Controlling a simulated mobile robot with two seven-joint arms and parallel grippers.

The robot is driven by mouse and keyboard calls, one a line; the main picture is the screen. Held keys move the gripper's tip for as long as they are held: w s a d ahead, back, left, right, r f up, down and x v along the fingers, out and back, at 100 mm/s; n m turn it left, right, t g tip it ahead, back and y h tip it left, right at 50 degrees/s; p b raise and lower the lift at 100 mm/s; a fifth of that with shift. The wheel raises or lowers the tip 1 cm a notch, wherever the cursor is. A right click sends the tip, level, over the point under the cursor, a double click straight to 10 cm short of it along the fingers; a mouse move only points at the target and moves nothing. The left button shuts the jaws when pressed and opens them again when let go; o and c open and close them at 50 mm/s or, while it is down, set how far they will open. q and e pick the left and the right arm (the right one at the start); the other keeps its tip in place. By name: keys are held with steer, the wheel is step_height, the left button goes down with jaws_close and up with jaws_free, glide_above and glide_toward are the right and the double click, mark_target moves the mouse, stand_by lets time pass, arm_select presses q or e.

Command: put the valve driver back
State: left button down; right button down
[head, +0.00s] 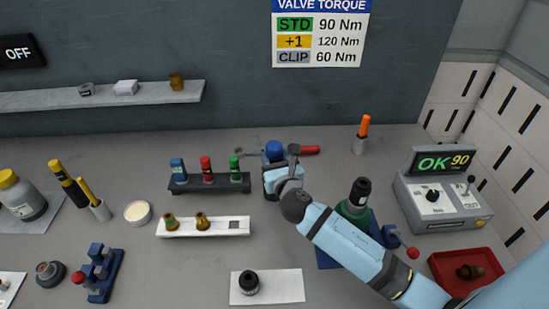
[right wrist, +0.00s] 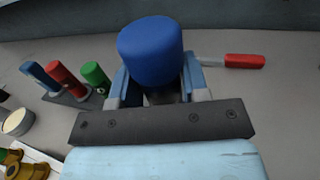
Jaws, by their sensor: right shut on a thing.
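My right gripper (head: 276,184) is shut on a tool with a thick blue round top, which I take to be the valve driver (head: 274,150). The blue top (right wrist: 151,50) stands up between the fingers (right wrist: 160,92) in the right wrist view. The tool's lower part is hidden by the gripper, so I cannot tell whether it touches the table. The gripper is just right of a dark rack (head: 209,184) with blue, red and green pieces. My left gripper is not in view.
A red-handled wrench (head: 305,150) lies right behind the gripper. An orange-handled tool (head: 364,126) stands in a grey holder at the back. A white tray (head: 234,227) with brass parts is in front, and a green bottle (head: 353,208) stands beside my right arm.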

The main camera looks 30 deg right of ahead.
mark_target(277, 151)
steer(key=shift+f+b, duration=0.5)
steer(key=shift+f, duration=0.3)
steer(key=c, duration=0.6)
jaws_free()
steer(key=shift+o, duration=0.4)
steer(key=shift+f, duration=0.15)
step_height(277, 151, up, 4)
steer(key=p, duration=0.4)
steer(key=shift+r+p, duration=0.2)
steer(key=shift+p, duration=0.2)
steer(key=shift+r+p, duration=0.95)
steer(key=shift+p, duration=0.15)
